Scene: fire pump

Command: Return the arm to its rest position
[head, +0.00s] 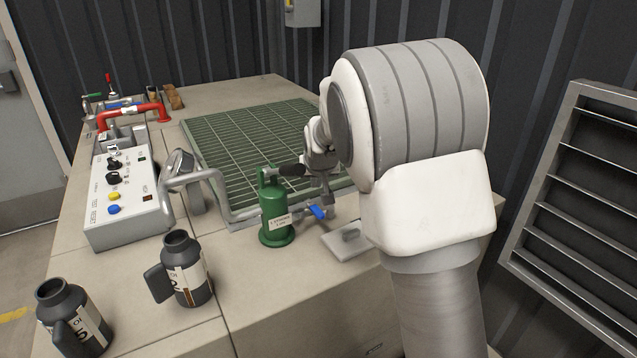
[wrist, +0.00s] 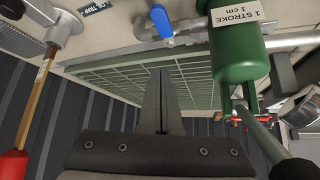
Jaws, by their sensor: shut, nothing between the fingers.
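My arm stands at the right of the head view and hides much of the worktop behind it. In the wrist view my gripper (wrist: 162,100) has its two dark fingers together, with nothing between them. The fingers show in front of the green grating, apart from the things around them. In the head view the gripper is mostly hidden by my own arm links. The green hand pump (head: 275,208) stands upright left of my wrist. It also shows at the upper right of the wrist view (wrist: 238,58), with its dark-gripped lever (wrist: 262,135) close by.
A blue-handled valve (head: 316,212) sits beside the pump. Two dark jugs (head: 188,272) (head: 75,320) stand at the front left, near a control box (head: 125,195). Red piping (head: 135,112) is at the back left. A louvre (head: 580,200) is on the right wall.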

